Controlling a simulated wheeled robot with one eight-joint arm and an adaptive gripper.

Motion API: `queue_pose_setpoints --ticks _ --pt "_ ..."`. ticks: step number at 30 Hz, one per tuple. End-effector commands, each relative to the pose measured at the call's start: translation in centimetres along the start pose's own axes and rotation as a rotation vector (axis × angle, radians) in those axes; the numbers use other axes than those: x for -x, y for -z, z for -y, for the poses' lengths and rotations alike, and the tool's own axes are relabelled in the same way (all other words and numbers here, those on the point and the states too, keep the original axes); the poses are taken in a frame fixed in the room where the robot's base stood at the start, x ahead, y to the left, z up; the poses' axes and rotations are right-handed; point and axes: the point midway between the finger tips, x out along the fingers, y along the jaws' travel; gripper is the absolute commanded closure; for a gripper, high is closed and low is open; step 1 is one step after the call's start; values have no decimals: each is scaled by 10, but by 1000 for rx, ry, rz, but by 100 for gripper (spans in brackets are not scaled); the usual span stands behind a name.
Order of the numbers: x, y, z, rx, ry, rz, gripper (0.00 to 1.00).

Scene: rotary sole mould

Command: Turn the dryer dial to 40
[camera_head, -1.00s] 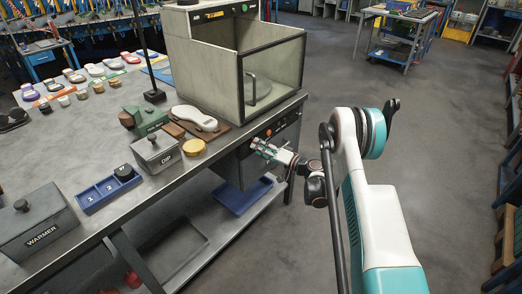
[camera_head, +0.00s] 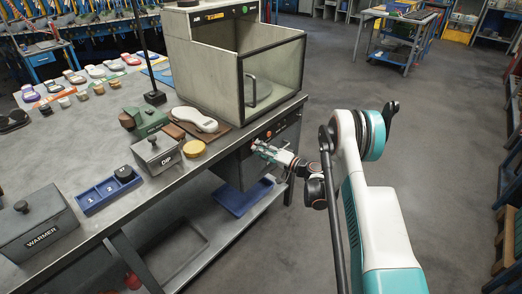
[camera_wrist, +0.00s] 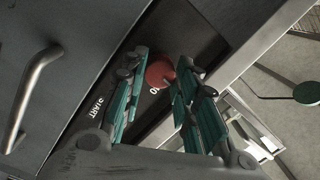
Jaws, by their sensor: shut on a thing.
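The dryer (camera_head: 200,65) is the large grey box with a clear-fronted chamber on the bench. Its dark control panel is below, at the bench front. My gripper (camera_head: 257,145) reaches this panel from the right. In the wrist view, the two teal fingers of my gripper (camera_wrist: 162,66) stand on either side of a round red-orange dial (camera_wrist: 159,73) and are closed on it. A white START label shows left of the fingers. A small white mark lies just below the dial, too small to read surely. The dial's pointer is hidden, so its setting cannot be told.
A metal handle (camera_wrist: 32,92) shows at the left of the wrist view. On the bench stand a DIP box (camera_head: 158,155), a blue numbered tray (camera_head: 108,194) and a WARMER box (camera_head: 38,228). A blue bin (camera_head: 240,198) sits on the lower shelf.

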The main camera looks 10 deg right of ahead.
Motion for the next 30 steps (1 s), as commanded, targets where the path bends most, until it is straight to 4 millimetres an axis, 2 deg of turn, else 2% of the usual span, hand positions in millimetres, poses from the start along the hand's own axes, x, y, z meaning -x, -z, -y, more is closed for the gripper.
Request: queue_pose_setpoints --ticks 21,30 --pt "0 -1 -1 -633 51 -35 96" --pt "0 -2 -1 -823 65 -46 96"
